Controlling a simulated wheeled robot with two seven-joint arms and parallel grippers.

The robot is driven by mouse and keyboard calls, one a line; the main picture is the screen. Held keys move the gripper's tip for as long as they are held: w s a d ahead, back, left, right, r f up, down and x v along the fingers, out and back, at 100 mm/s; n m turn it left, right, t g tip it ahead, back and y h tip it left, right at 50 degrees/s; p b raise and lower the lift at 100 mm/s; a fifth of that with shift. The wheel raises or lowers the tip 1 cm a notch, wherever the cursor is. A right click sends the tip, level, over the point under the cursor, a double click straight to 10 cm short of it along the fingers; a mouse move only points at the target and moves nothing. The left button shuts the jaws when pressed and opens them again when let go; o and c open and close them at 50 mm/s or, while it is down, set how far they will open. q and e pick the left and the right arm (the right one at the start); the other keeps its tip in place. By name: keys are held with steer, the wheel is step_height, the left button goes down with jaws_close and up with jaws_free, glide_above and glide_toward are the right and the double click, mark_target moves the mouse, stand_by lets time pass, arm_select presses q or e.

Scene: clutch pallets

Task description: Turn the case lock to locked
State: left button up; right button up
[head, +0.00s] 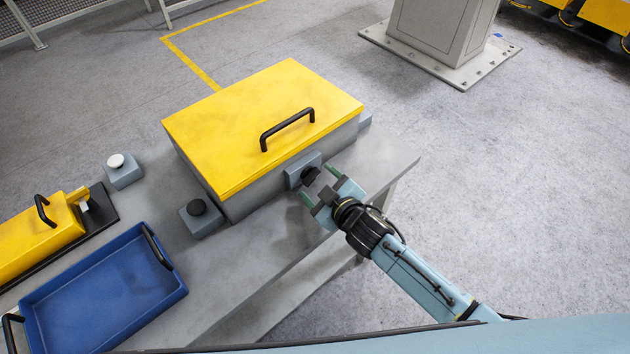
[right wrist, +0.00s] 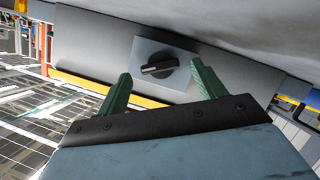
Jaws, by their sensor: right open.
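The case (head: 262,125) is a grey box with a shut yellow lid and a black handle, standing on the grey table. Its lock is a black knob (head: 310,175) on a blue-grey plate on the case's front face. In the right wrist view the knob (right wrist: 159,66) shows a pale line along its grip, lying near level in that picture. My right gripper (head: 322,191) is open, with its green fingers (right wrist: 160,88) pointing at the lock and one on each side of the knob. No contact with the knob shows. My left gripper is not in view.
A blue tray (head: 92,292), a yellow box with a handle (head: 40,238), a button box with a white top (head: 122,170) and one with a black top (head: 201,215) stand left of the case. The table's edge runs below my right gripper. A grey pedestal (head: 443,27) stands behind.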

mark_target(310, 176)
steer(key=shift+x, duration=1.25)
steer(key=shift+c, duration=0.3)
